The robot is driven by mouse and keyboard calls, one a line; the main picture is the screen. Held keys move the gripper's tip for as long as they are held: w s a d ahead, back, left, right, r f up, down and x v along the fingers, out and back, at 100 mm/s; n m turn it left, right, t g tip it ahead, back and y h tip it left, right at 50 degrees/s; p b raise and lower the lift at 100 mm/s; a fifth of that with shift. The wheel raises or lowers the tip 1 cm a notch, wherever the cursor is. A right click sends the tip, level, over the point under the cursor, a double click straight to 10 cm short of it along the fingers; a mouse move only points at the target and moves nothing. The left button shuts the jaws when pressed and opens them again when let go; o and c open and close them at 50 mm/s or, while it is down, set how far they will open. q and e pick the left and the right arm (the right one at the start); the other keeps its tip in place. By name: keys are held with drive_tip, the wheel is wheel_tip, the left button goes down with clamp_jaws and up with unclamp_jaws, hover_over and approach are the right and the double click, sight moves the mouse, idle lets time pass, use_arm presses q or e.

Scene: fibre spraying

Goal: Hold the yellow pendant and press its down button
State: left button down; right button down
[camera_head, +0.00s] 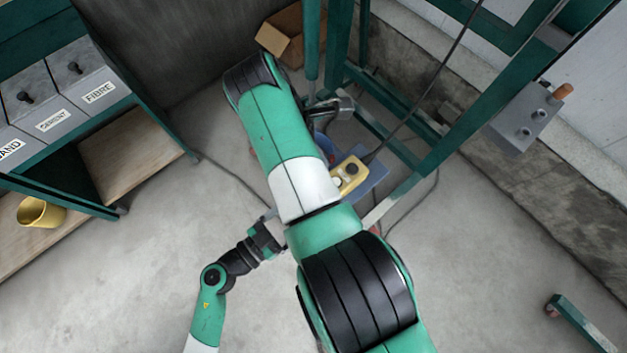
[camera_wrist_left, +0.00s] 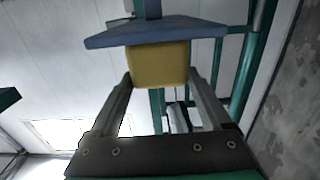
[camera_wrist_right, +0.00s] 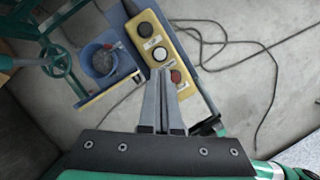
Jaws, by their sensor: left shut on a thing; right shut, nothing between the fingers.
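The yellow pendant (camera_head: 350,175) sits against a blue plate (camera_head: 376,172), right of my large right arm in the head view. In the right wrist view the pendant (camera_wrist_right: 148,22) shows a black, a white and a red button. My left gripper (camera_wrist_left: 158,78) is shut on the pendant's yellow body, one finger on each side, below the blue plate; the head view hides its fingertips behind my right arm. My right gripper (camera_wrist_right: 167,75) is shut and empty. Its fingertips appear beside the red button (camera_wrist_right: 176,76) and below the white button (camera_wrist_right: 160,54); I cannot tell whether they touch.
A blue bucket (camera_wrist_right: 103,62) with grey contents and a green handwheel (camera_wrist_right: 57,62) lie left of the pendant. Green frame posts (camera_head: 440,150) stand beside it, and a dark cable runs up from it. A shelf with labelled bins (camera_head: 88,80) is at left.

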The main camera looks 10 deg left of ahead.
drive_tip(key=w+d+r+m+t+h, duration=0.1)
drive_tip(key=w+d+r+h, duration=0.2)
drive_tip(key=d, duration=0.2)
drive_tip(key=w+d+r+m+t+h, duration=0.2)
drive_tip(key=w+d+r, duration=0.1)
drive_tip(key=d, duration=0.3)
drive_tip(key=s+d+r+m+h, duration=0.2)
drive_tip(key=d+r+m+h, duration=0.3)
drive_tip(key=d+r+h, duration=0.6)
drive_tip(key=s+a+r+m+g+h, duration=0.1)
drive_tip(key=s+a+r+m+g, duration=0.1)
drive_tip(key=s+r+m+g, duration=1.3)
drive_tip(key=s+a+m+g+y, duration=0.3)
drive_tip(key=a+m+g+y, duration=0.2)
drive_tip(key=m+g+y, duration=0.3)
drive_tip(key=s+a+m+g+y, duration=0.4)
drive_tip(key=a+m+g+y, duration=0.15)
drive_tip(key=m+y, duration=0.4)
drive_tip(key=w+a+f+m+t+y, duration=0.1)
drive_tip(key=a+f+m+t+y, duration=1.2)
drive_tip(key=m+y, duration=0.6)
drive_tip(key=w+f+m+t+h, duration=0.2)
drive_tip(key=w+f+m+t, duration=0.4)
drive_tip(key=w+f+t, duration=0.25)
drive_tip(key=w+d+f+m+t+h, duration=0.5)
drive_tip(key=w+d+f+m+t, duration=0.1)
drive_tip(key=w+d+f+t, duration=0.1)
drive_tip(key=shift+w+d+f+t+h, duration=0.35)
drive_tip(key=shift+w+d+f, duration=0.55)
drive_tip(key=shift+w, duration=0.15)
